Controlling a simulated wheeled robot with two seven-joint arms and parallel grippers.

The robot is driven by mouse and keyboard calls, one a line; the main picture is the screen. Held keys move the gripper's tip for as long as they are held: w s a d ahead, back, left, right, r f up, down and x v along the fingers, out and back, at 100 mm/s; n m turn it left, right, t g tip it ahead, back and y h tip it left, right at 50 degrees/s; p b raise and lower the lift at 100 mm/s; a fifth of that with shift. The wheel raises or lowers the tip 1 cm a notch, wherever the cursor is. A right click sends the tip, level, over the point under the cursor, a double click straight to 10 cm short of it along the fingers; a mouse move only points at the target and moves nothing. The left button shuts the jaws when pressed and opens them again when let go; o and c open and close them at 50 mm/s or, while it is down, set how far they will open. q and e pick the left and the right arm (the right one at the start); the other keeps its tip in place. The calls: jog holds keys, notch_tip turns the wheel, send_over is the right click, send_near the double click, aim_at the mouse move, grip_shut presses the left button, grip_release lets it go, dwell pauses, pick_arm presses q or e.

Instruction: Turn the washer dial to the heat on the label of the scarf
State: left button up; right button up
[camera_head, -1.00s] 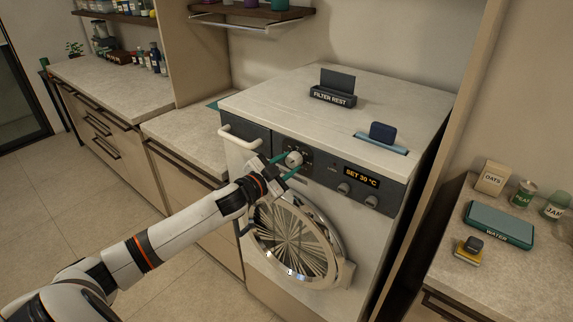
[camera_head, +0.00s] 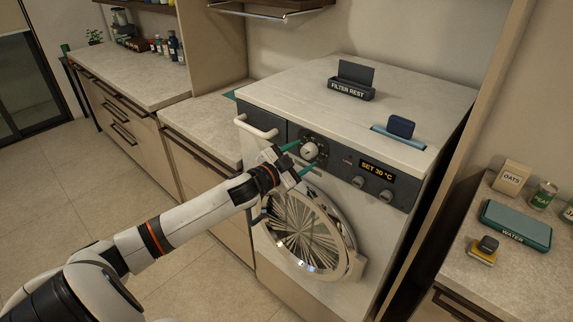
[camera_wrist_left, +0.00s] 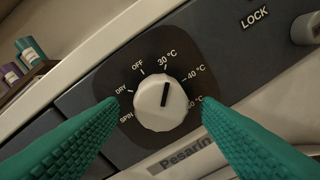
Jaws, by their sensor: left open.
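The washer (camera_head: 400,160) is white with a dark control panel. Its round white dial (camera_head: 310,151) shows large in the left wrist view (camera_wrist_left: 160,103), with its black pointer line up at the 30 °C mark. The dial's labels include SPIN, DRY, OFF, 30 °C and 40 °C; the lowest right one is partly hidden by a finger. The display (camera_head: 377,171) reads SET 30 °C. My left gripper (camera_head: 305,155) is open, its teal fingers on either side of the dial, with visible gaps in the wrist view (camera_wrist_left: 160,108). No scarf and no right gripper are in view.
The glass washer door (camera_head: 305,232) is below the dial, and a white handle bar (camera_head: 256,127) is left of it. A FILTER REST holder (camera_head: 351,90) stands on top. Counters flank the washer; the right one (camera_head: 475,262) holds a teal WATER box (camera_head: 516,222) and small containers.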

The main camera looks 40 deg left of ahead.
pick_arm(q)
jog(key=s+a+b, duration=0.1)
jog(key=s+b, duration=0.1)
jog(key=s, duration=0.9)
jog(key=shift+s+a+r, duration=0.15)
jog(key=shift+s+r, duration=0.05)
jog(key=shift+r, duration=0.05)
